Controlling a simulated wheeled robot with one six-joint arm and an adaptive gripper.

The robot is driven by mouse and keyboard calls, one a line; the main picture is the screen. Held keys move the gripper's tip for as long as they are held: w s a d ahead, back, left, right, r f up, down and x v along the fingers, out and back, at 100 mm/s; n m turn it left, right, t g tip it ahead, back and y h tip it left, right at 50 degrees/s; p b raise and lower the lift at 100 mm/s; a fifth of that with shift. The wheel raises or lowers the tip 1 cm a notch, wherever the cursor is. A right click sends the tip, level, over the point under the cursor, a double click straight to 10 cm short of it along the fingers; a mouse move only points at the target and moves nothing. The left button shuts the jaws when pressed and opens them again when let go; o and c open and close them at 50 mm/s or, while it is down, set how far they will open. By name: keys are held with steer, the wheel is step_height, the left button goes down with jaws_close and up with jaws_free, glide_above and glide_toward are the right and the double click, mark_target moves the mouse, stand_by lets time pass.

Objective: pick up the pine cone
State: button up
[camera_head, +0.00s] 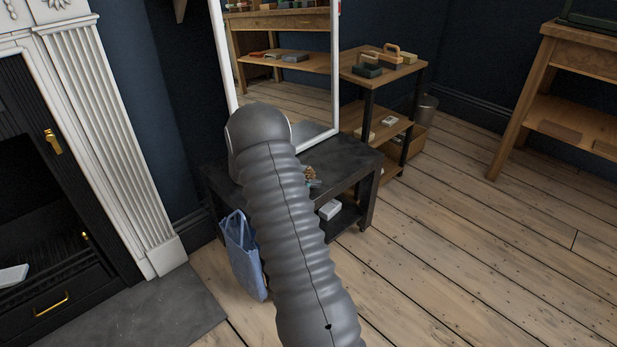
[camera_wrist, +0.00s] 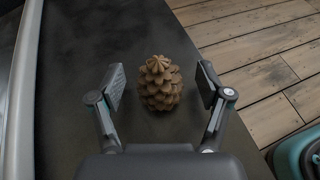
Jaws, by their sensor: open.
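The brown pine cone (camera_wrist: 160,84) stands on a dark table top (camera_wrist: 150,30) in the wrist view, with its scales showing. My gripper (camera_wrist: 161,86) is open, with one finger to the left of the pine cone and one to the right. Gaps show between the cone and both finger pads. In the head view a small part of the pine cone (camera_head: 309,173) shows beside my arm on the dark table (camera_head: 345,160). My arm hides most of the gripper there.
A white-framed mirror (camera_head: 335,70) stands at the table's back. A blue bag (camera_head: 240,250) is by the table's left side. A white box (camera_head: 330,209) lies on its lower shelf. A wooden shelf unit (camera_head: 385,75) stands behind to the right. The wooden floor (camera_head: 480,260) at right is clear.

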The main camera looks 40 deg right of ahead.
steer(key=c, duration=1.1)
steer(key=shift+r, duration=0.1)
